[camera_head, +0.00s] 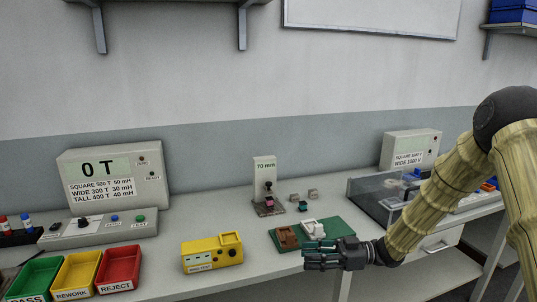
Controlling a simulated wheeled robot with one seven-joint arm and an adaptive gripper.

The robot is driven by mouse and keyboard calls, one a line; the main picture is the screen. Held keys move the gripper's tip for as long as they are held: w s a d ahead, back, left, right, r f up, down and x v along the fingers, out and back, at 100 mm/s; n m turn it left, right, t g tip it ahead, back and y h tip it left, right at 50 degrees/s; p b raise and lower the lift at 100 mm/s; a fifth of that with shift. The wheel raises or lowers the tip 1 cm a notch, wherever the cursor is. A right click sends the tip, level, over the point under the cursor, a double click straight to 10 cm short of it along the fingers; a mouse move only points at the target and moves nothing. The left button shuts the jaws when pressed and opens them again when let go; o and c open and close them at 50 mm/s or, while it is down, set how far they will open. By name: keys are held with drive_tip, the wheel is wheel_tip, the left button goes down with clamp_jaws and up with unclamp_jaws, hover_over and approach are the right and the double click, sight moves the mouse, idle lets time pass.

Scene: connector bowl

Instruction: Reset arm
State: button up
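My gripper (312,256) is at the lower middle of the head view, at the end of my arm that comes in from the right. Its fingers point left, over or in front of the near edge of a green mat (338,228). It is too small to tell whether the fingers are apart or closed. Teal colour shows along the upper finger; I cannot tell whether it is part of the gripper or a thing beside it. A brown block (287,238) and a white block (313,228) sit on the mat just behind the gripper.
Green (14,291), yellow (58,288) and red (107,287) bins stand at the front left. A yellow box (200,254) lies right of them. A small stand (264,173) and several small connectors (303,206) are behind the mat. A clear-lidded case (362,201) is behind my arm.

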wheel_tip(320, 180, down, 13)
drive_tip(key=a+m+t+h, duration=0.3)
drive_tip(key=m+t, duration=0.4)
drive_tip(key=s+d+f+m+h, duration=0.2)
drive_tip(key=s+f+m+h, duration=0.25)
drive_tip(key=f, duration=0.35)
drive_tip(key=s+d+f+m+h, duration=0.2)
drive_tip(key=s+f+m+h, duration=0.1)
drive_tip(key=s+f, duration=0.4)
drive_tip(key=s+d+f+m+g+h, duration=0.1)
drive_tip(key=s+d+f+g+h, duration=0.1)
drive_tip(key=s, duration=0.7)
drive_tip(key=s+d+f+m+g+h, duration=0.1)
drive_tip(key=s+d+f+g+h, duration=0.1)
drive_tip(key=s, duration=0.8)
drive_tip(key=s+d+f+m+g+h, duration=0.2)
drive_tip(key=s+d+f+h, duration=0.1)
drive_tip(key=s+d+f, duration=0.2)
drive_tip(key=s+f, duration=0.2)
drive_tip(key=s, duration=0.2)
drive_tip(key=shift+s+d+g, duration=0.3)
drive_tip(key=shift+s+d, duration=0.05)
